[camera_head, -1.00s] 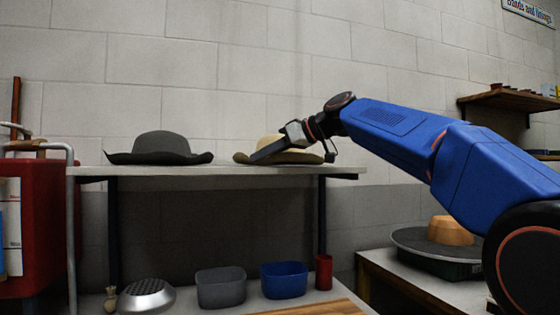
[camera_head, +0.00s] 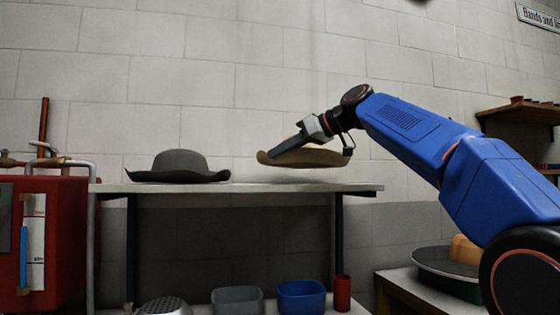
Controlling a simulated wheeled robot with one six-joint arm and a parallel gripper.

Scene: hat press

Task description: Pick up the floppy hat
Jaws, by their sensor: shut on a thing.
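A tan hat with a wide, drooping brim (camera_head: 330,158) hangs in the air above the right part of the shelf top, slightly tilted. My gripper (camera_head: 282,147) is shut on it, reaching in from the right; its jaws cover much of the crown. A clear gap shows between this hat and the shelf. A dark grey hat with a wavy brim (camera_head: 180,165) sits upright on the shelf to the left, apart from my gripper. I cannot tell from the picture which hat is called floppy.
The pale shelf top (camera_head: 250,188) is bare right of the grey hat. Below stand a grey bin (camera_head: 237,300), a blue bin (camera_head: 302,296) and a red cylinder (camera_head: 342,293). A red cabinet (camera_head: 65,225) is at left. A wooden wall shelf (camera_head: 520,113) is at right.

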